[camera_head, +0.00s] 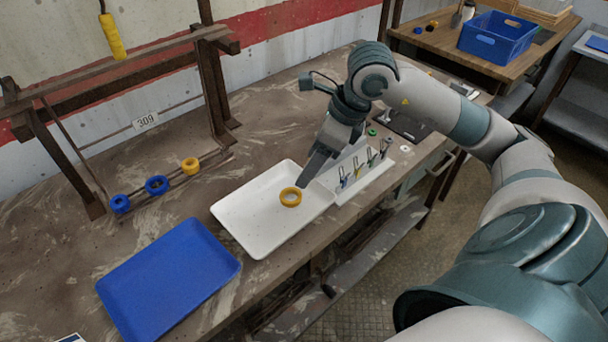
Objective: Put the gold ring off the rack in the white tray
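A gold ring (290,197) shows over the inside of the white tray (238,222), near the tray's right side. My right gripper (304,184) points down above the tray, its tips beside the ring's upper right edge. I cannot tell whether the fingers touch the ring or are open or shut. A second gold ring (190,165) is low at the dark metal rack (213,90), in a row with two blue rings, one in the middle (157,185) and one at the left (120,203). My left gripper is not in view.
A blue tray (168,278) lies left of the white tray. A white holder with several small upright tools (362,178) stands just right of the white tray. The rack's posts rise at the back left. A blue crate (497,38) sits on a far table.

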